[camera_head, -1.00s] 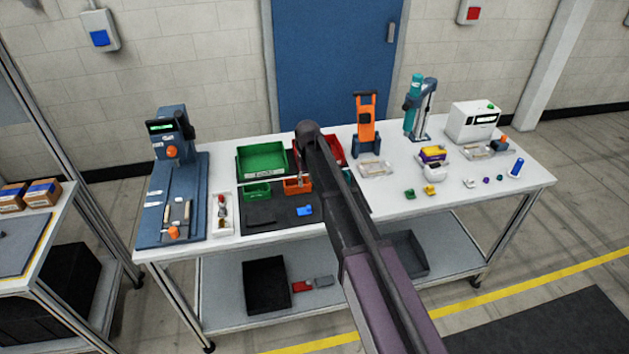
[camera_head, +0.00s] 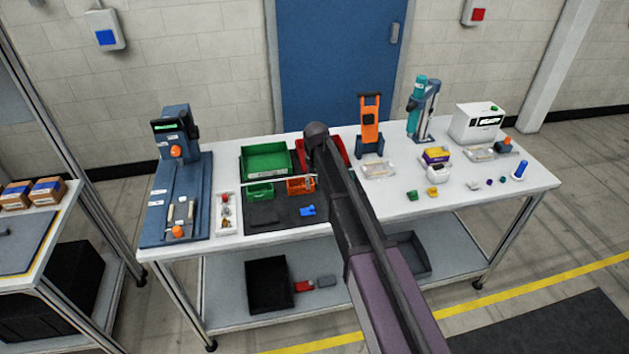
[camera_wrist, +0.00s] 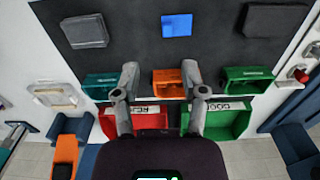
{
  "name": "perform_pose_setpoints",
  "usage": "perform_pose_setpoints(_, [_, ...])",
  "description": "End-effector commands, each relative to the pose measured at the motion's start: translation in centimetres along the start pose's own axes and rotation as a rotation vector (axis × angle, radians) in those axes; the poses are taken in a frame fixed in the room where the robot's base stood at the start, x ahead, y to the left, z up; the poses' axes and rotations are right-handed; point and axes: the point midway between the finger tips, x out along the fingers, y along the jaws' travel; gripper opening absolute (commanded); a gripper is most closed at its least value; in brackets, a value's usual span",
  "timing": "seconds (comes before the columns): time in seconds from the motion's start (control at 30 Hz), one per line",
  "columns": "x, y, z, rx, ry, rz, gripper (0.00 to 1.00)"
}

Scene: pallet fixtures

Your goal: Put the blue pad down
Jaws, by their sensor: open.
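The blue pad (camera_wrist: 177,25) lies flat on the dark mat (camera_wrist: 135,45) in the wrist view, with bare mat around it. It also shows in the head view as a small blue shape (camera_head: 307,211) on the mat. My gripper (camera_wrist: 160,73) is open and empty, its two fingers spread over the small orange bin (camera_wrist: 172,84). The pad is apart from the fingertips, beyond them toward the top of the wrist view. In the head view my arm hides most of the gripper.
Grey blocks lie on the mat at left (camera_wrist: 85,31) and right (camera_wrist: 275,21). A red bin (camera_wrist: 135,122) and a larger green bin (camera_wrist: 222,122) stand close to the fingers. An orange-handled fixture (camera_head: 370,125) stands behind.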

Motion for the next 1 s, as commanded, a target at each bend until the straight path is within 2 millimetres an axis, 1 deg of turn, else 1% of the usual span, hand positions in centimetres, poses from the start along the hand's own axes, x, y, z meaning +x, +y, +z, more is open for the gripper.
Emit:
perform_pose_setpoints(0.03, [0.0, 0.9, 1.5, 0.01, 0.0, 0.0, 0.55])
perform_pose_setpoints(0.07, [0.0, 1.4, 2.2, 0.017, 0.0, 0.0, 0.55])
perform_pose_setpoints(0.17, [0.0, 3.5, 5.4, 0.044, 0.0, 0.001, 0.55])
perform_pose_setpoints(0.27, [0.0, 5.9, 9.4, 0.08, 0.0, 0.001, 0.55])
perform_pose_setpoints(0.3, [0.0, 6.9, 11.1, 0.095, 0.0, 0.001, 0.55])
perform_pose_setpoints(0.37, [0.0, 8.3, 13.9, 0.119, 0.0, 0.001, 0.55])
perform_pose_setpoints(0.4, [0.0, 9.2, 15.8, 0.136, 0.0, 0.001, 0.55])
perform_pose_setpoints(0.47, [0.0, 10.4, 18.5, 0.16, 0.0, 0.001, 0.55])
perform_pose_setpoints(0.5, [0.0, 11.1, 20.2, 0.175, 0.0, 0.001, 0.55])
perform_pose_setpoints(0.6, [0.0, 12.5, 24.2, 0.21, 0.0, 0.001, 0.55])
perform_pose_setpoints(0.63, [0.0, 12.8, 25.2, 0.22, 0.0, 0.001, 0.55])
perform_pose_setpoints(0.7, [0.0, 13.4, 27.1, 0.237, 0.0, 0.001, 0.55])
perform_pose_setpoints(0.8, [0.0, 13.9, 29.0, 0.255, 0.0, 0.002, 0.55])
perform_pose_setpoints(0.9, [0.0, 14.2, 29.9, 0.265, 0.0, 0.002, 0.55])
perform_pose_setpoints(1.0, [0.0, 14.3, 30.0, 0.267, 0.0, 0.002, 0.55])
